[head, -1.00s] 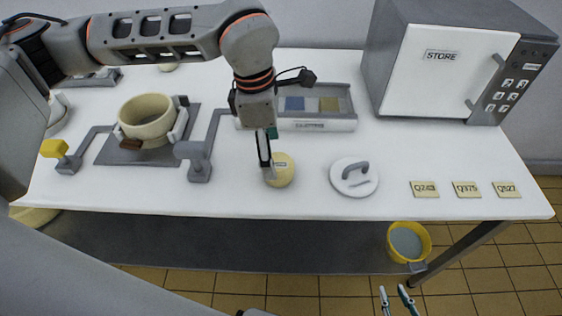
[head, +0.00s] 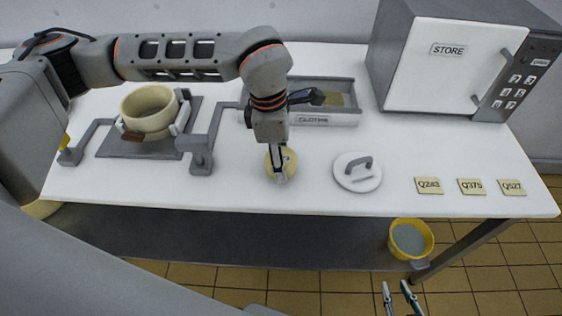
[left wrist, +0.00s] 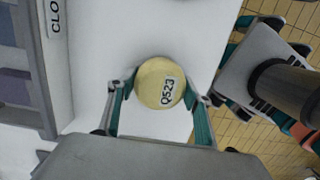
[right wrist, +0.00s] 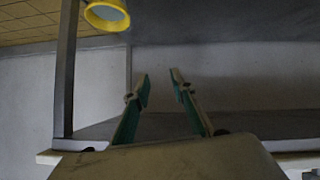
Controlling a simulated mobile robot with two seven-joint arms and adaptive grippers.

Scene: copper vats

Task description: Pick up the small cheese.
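The small cheese (head: 291,161) is a pale yellow round on the white table, partly hidden by my left gripper (head: 279,176) in the head view. In the left wrist view the cheese (left wrist: 153,77) carries a Q523 label and lies between the fingertips of my left gripper (left wrist: 160,92). My right gripper (head: 400,295) is low in front of the table. In the right wrist view its fingers (right wrist: 160,88) are apart and empty.
A cream ring mould (head: 150,128) sits in a grey clamp press at left. A cloths tray (head: 325,119) is behind the cheese; a round handled lid (head: 345,181) lies to its right. Label tags (head: 428,186), a STORE cabinet (head: 440,70) and a yellow bucket (head: 427,245) are further right.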

